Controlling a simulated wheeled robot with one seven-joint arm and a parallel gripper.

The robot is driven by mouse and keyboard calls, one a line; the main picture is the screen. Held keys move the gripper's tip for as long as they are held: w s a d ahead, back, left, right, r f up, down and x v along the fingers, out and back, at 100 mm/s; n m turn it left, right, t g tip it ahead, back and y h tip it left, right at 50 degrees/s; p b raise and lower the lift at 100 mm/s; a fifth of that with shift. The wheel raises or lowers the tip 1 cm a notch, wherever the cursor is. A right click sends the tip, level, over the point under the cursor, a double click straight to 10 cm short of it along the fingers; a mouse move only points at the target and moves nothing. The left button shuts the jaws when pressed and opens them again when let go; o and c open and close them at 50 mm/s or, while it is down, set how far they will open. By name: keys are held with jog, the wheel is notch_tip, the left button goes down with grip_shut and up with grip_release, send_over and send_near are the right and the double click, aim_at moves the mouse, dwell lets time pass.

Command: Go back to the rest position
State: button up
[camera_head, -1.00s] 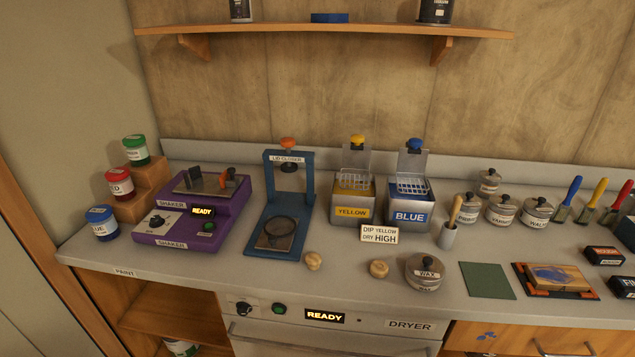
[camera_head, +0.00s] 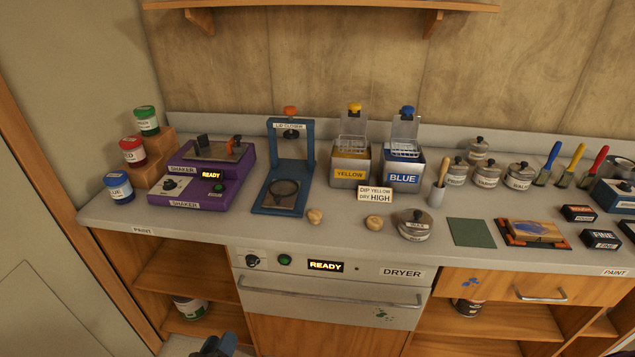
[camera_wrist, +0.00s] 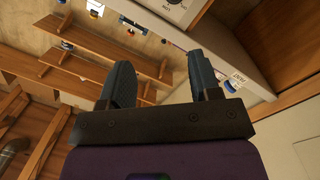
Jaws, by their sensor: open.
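My gripper (camera_wrist: 160,85) shows in the wrist view with its two dark fingers apart and nothing between them. Past the fingers are shelves and the underside of the counter edge. In the head view the tip of my gripper (camera_head: 215,347) just shows at the bottom edge, low in front of the cabinet and below the counter top. The rest of my arm is out of the head view.
The counter (camera_head: 340,232) carries a purple shaker (camera_head: 190,190), a blue lid closer (camera_head: 290,165), yellow (camera_head: 350,172) and blue (camera_head: 402,175) dip tanks and several pots. Below is the dryer (camera_head: 330,290) with its handle sticking out. Open shelves (camera_head: 185,275) flank it.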

jog(key=w+d+r+m+g+h, duration=0.3)
jog(key=w+d+r+g, duration=0.35)
jog(key=d+r, duration=0.4)
jog(key=w+d+r+m+g+h, duration=0.2)
jog(key=w+d+r+g, duration=0.45)
jog(key=r, duration=0.75)
jog(key=w+d+r+m+g+y, duration=0.1)
jog(key=d+r+g+y, duration=0.15)
jog(key=d+r, duration=1.35)
jog(key=s+d+r+y, duration=0.3)
jog(key=s+d+r, duration=0.2)
jog(key=d, duration=0.3)
jog(key=s+d+r+y, duration=0.2)
jog(key=s+d+r, duration=0.2)
jog(key=s+d, duration=0.3)
jog(key=s+d+r+t+y, duration=0.1)
jog(key=s+d+r+t, duration=0.1)
jog(key=s, duration=0.6)
jog(key=d+t, duration=0.1)
jog(key=d, duration=0.1)
jog(key=shift+s+d+t, duration=0.2)
jog(key=shift+d+t, duration=0.1)
jog(key=shift+t, duration=0.05)
